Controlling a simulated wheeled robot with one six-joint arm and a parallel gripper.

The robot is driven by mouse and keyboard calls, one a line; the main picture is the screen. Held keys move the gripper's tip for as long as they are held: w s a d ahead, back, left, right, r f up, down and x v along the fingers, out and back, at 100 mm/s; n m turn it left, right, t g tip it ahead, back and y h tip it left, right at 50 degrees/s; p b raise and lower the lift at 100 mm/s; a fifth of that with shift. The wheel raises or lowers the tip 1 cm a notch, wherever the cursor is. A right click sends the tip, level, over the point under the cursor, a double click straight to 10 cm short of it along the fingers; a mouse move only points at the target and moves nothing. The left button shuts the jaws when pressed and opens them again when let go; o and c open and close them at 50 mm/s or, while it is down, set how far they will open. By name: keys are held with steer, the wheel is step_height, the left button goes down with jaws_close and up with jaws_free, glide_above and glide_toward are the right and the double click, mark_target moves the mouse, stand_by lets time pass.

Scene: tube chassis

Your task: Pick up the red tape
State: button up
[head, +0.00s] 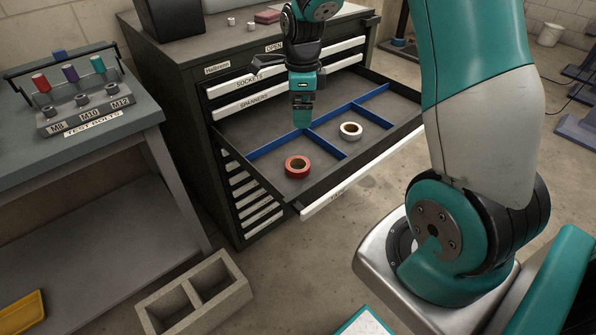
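The red tape roll (298,167) lies flat in the front left compartment of an open drawer (285,190). A white tape roll (350,130) lies in the compartment to its right, past a blue divider (327,144). My gripper (301,122) points down over the drawer, up and back from the red tape and apart from it in the picture. Its fingers are small and dark here, so I cannot tell whether they are open or shut. No tape shows in it.
The drawer belongs to a dark cabinet (185,90) with labelled drawers. Blue dividers split the open drawer. A bench (60,155) with a test-bolt rack (80,100) stands at left. A concrete block (195,295) sits on the floor in front of the cabinet.

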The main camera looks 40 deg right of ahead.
glide_above(299, 162)
steer(key=s, duration=0.2)
steer(key=f, duration=1.2)
steer(key=shift+w+a+b, duration=0.1)
steer(key=shift+a+b, duration=0.25)
steer(key=shift+a, duration=0.05)
steer(key=shift+a+f, duration=0.2)
steer(key=shift+f, duration=1.1)
steer(key=shift+a+f, duration=0.15)
steer(key=shift+f, duration=1.1)
steer(key=c, duration=1)
